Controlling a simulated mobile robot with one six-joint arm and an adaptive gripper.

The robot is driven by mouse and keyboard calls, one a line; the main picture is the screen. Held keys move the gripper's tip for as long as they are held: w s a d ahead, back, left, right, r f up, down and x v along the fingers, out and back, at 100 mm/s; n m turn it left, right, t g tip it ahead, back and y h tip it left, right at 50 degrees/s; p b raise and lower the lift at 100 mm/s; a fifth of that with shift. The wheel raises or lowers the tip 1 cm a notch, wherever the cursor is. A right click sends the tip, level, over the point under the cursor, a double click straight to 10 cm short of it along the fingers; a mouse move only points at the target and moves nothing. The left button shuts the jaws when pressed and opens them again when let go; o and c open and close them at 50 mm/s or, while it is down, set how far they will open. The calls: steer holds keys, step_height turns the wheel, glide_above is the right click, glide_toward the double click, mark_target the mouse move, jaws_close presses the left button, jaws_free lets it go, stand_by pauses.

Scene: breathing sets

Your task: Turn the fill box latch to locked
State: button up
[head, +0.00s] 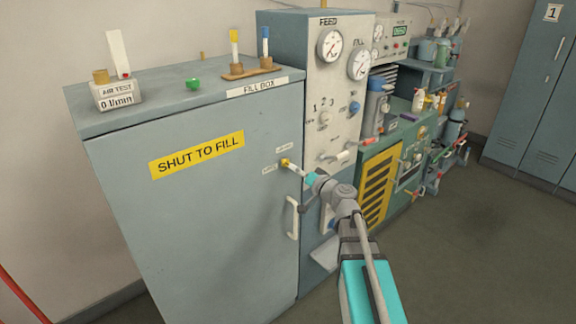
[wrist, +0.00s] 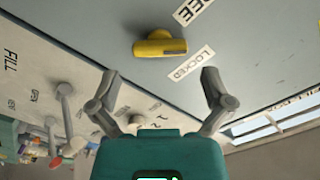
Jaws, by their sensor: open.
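The fill box latch (head: 285,163) is a small yellow knob on the front of the grey fill box (head: 220,215), above the white door handle. In the wrist view the latch (wrist: 158,48) is a stubby yellow bar. Its long side lies roughly across the picture, its right end between the FREE label (wrist: 190,12) and the LOCKED label (wrist: 191,63). My gripper (wrist: 160,76) is open and empty, its two fingers spread either side of the latch, with a visible gap to it. In the head view my gripper (head: 294,169) is close in front of the latch, partly covering that area.
A white door handle (head: 292,217) sits just below my gripper. The gauge panel (head: 338,95) with knobs and levers stands to the right of the box. An air test device (head: 117,94), a green knob (head: 193,84) and a wooden stand (head: 250,71) are on top. Floor at right is clear.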

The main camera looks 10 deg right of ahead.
mark_target(288, 164)
steer(key=shift+x, duration=2.55)
steer(key=c, duration=0.9)
